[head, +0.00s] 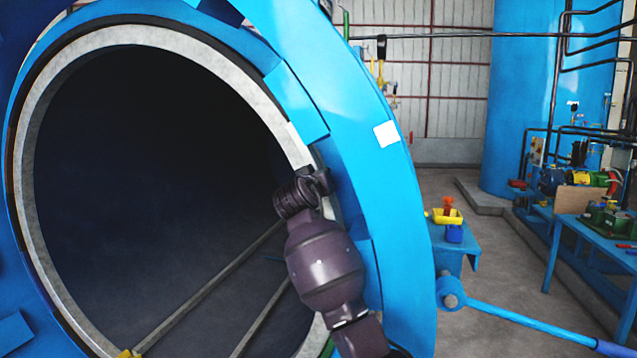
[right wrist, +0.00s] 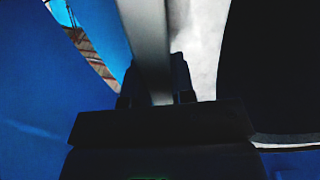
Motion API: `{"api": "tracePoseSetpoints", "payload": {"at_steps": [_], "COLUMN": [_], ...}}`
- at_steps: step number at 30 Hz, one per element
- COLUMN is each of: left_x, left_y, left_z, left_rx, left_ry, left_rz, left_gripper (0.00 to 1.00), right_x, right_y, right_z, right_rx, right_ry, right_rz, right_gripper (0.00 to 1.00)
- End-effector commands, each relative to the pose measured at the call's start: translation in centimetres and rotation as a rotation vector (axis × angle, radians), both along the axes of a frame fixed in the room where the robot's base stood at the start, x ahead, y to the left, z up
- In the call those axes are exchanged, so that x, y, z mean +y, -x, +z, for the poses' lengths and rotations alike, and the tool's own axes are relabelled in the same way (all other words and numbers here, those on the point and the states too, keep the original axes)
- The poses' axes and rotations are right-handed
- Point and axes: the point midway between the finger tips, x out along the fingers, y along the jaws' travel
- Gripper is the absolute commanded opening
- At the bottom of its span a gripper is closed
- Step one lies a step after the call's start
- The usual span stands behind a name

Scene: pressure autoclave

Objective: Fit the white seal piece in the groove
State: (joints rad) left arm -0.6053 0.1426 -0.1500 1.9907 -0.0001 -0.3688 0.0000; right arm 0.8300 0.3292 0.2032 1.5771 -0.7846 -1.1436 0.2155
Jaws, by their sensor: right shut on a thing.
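The white seal piece (head: 299,147) shows in the head view as a short bright strip at the right side of the round opening, along the pale grey ring (head: 233,72). Its lower part is hidden by my right gripper (head: 318,180). In the right wrist view the seal piece (right wrist: 146,35) runs up between the fingers of my right gripper (right wrist: 157,88), which is shut on it. The pale rim (right wrist: 205,45) is just right of it there. I cannot tell whether the piece sits in the groove. My left gripper is not in view.
The blue autoclave flange (head: 355,140) surrounds the dark chamber (head: 150,170), with rails on its floor. A blue workbench (head: 590,232) and blue tank (head: 525,100) stand further back.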

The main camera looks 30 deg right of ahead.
Motion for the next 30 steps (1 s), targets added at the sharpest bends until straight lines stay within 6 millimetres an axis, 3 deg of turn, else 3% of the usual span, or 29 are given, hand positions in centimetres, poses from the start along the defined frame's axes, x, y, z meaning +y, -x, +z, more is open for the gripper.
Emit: {"api": "tracePoseSetpoints", "payload": {"at_steps": [30], "left_x": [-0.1], "left_y": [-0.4], "left_z": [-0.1], "left_rx": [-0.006], "left_ry": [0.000], "left_rz": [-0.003], "left_gripper": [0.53], "right_x": [-1.3], "right_y": [-1.0], "right_z": [0.1], "right_rx": [-0.003], "right_ry": [0.000], "right_rz": [0.000], "right_gripper": [0.00]}}
